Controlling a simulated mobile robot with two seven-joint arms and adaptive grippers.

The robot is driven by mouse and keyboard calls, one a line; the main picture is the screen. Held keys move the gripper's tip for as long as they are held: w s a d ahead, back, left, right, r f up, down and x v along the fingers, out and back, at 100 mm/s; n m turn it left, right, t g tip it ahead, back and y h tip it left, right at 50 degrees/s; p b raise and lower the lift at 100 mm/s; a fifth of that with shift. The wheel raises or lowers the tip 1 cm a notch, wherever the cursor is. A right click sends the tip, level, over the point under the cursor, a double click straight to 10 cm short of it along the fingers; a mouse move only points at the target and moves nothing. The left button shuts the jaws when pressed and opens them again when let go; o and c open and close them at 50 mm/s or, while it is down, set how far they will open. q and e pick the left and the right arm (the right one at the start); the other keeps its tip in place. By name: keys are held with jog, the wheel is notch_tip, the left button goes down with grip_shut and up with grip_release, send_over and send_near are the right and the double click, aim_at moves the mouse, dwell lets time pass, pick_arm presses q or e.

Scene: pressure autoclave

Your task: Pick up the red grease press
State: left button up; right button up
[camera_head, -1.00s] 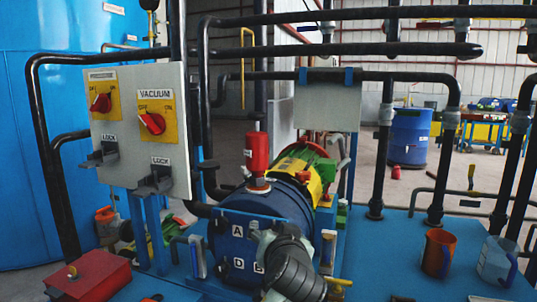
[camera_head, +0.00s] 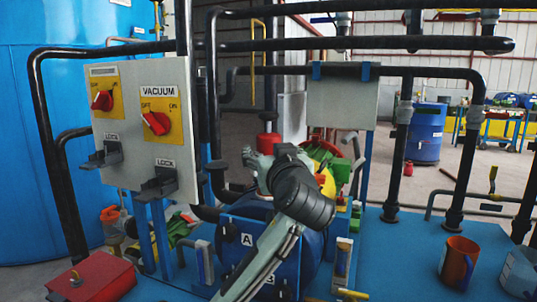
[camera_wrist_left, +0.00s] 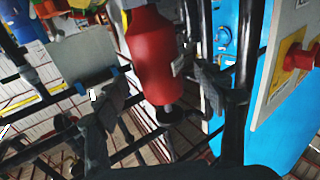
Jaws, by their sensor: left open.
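The red grease press (camera_head: 268,143) stands above the blue vessel (camera_head: 235,238) in the head view, its lower part hidden behind my left arm. In the left wrist view the press (camera_wrist_left: 153,58) shows large, with a dark narrow end piece. My left gripper (camera_wrist_left: 160,78) is open, with one dark finger on each side of the press; I cannot tell whether either touches it. In the head view my left gripper (camera_head: 256,165) is at the press, partly hidden by its own wrist. My right gripper is not in view.
A grey panel with red VACUUM switches (camera_head: 145,130) stands to the left of the press. Black pipes (camera_head: 350,45) run overhead and behind. An orange mug (camera_head: 458,262) and a clear jug (camera_head: 520,272) stand on the blue deck at right. A red box (camera_head: 92,280) is at front left.

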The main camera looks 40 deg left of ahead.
pick_arm(q)
jog(key=shift+x, duration=1.4)
jog(key=shift+d, duration=0.1)
grip_shut()
